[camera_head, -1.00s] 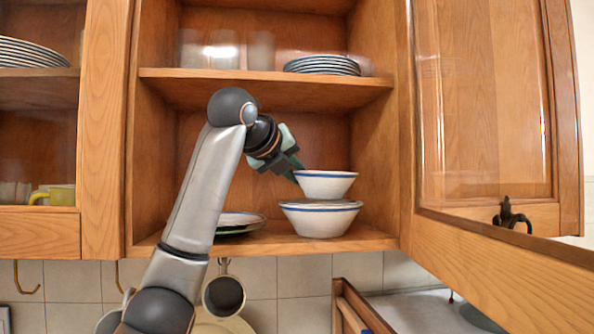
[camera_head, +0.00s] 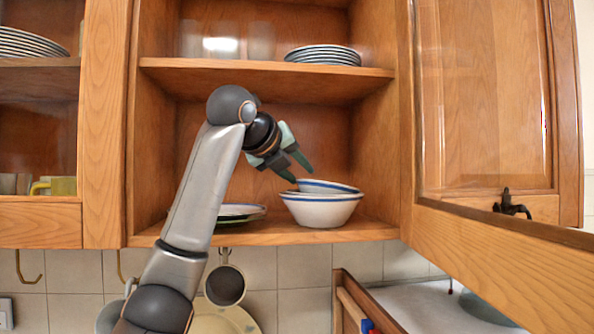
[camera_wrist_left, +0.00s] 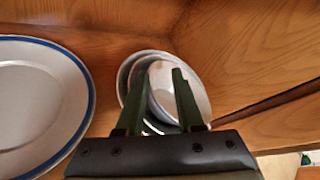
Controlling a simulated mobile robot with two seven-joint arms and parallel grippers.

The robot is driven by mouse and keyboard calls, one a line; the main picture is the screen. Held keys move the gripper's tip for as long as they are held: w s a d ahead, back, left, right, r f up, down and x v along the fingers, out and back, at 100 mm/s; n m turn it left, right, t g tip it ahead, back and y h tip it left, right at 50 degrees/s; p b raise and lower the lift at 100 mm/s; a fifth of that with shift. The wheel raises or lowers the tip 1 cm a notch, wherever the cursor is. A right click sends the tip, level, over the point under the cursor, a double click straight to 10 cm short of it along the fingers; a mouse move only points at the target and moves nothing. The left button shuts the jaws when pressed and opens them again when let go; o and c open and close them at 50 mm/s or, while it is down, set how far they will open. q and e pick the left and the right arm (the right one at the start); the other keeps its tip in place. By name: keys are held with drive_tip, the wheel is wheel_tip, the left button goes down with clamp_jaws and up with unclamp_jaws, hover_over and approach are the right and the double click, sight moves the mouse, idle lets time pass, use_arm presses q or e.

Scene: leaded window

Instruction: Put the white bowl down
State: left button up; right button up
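A small white bowl with a blue rim (camera_head: 328,186) rests tilted inside a larger white bowl with a blue band (camera_head: 322,211) on the lower cabinet shelf. Both bowls also show in the left wrist view, the small one (camera_wrist_left: 163,95) nested in the larger one (camera_wrist_left: 127,72). My left gripper (camera_head: 301,173) is just above and to the left of the small bowl, its two fingers spread with nothing between them. In the left wrist view the fingers (camera_wrist_left: 162,85) stand apart in front of the bowls. My right gripper is not in view.
Plates (camera_head: 241,211) lie left of the bowls on the lower shelf (camera_head: 290,233). The upper shelf (camera_head: 265,72) holds a plate stack (camera_head: 322,54) and glasses. The open cabinet door (camera_head: 485,100) is at right. A mug (camera_head: 225,285) hangs below.

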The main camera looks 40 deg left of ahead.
use_arm(q)
drive_tip(key=shift+o, duration=0.5)
drive_tip(key=shift+r, duration=0.15)
drive_tip(key=shift+r, duration=0.35)
drive_tip(key=b+v, duration=0.1)
drive_tip(key=v, duration=1.1)
drive_tip(key=shift+d+r, duration=0.1)
